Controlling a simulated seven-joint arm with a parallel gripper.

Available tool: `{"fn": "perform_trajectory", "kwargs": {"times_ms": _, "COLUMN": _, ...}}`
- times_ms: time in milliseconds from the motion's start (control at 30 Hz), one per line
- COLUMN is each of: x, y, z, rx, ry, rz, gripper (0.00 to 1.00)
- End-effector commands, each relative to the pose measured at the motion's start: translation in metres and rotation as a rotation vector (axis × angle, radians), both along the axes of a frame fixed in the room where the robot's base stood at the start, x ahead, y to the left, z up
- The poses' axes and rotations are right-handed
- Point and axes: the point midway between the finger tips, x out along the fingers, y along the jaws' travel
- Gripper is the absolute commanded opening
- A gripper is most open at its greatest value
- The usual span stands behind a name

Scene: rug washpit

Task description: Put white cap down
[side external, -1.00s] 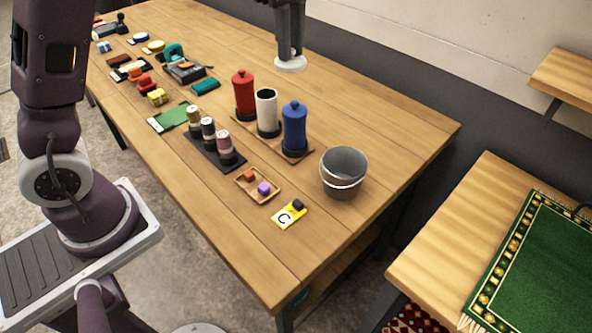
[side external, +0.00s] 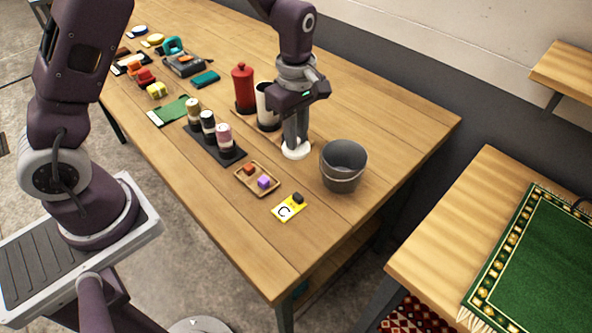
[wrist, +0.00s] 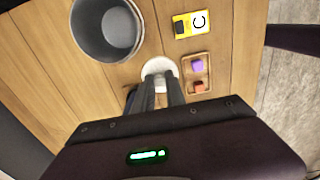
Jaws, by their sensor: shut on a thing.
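My gripper (side external: 296,138) is shut on the white cap (side external: 296,151), a round flat disc, and points down. The cap is low over the wooden table, left of the grey bucket; I cannot tell whether it touches the wood. In the wrist view the cap (wrist: 159,67) shows at the fingertips, between the bucket and the small tray. The white canister (side external: 265,119) stands just behind my gripper, its top partly hidden. The blue canister is hidden behind my gripper in the side view.
The grey bucket (side external: 343,166) stands close on the right. A red canister (side external: 243,90) is farther back. A small wooden tray (side external: 243,183) with two blocks and a yellow C card (side external: 288,209) lie in front. A dark rack (side external: 203,144) holds spools. The table's front right is clear.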

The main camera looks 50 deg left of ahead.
Motion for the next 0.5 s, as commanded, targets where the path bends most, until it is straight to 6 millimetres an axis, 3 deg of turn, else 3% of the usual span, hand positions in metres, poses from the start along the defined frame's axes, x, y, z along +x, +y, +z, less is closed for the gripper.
{"fn": "perform_trajectory", "kwargs": {"times_ms": 100, "x": -0.002, "y": 0.001, "z": -0.03, "rx": 0.0, "ry": 0.007, "rz": 0.001, "gripper": 0.0}}
{"fn": "perform_trajectory", "kwargs": {"times_ms": 333, "x": -0.002, "y": 0.0, "z": -0.073, "rx": 0.0, "ry": 0.007, "rz": 0.0, "gripper": 0.0}}
{"fn": "perform_trajectory", "kwargs": {"times_ms": 500, "x": 0.0, "y": 0.0, "z": -0.087, "rx": -0.001, "ry": 0.001, "rz": 0.0, "gripper": 0.0}}
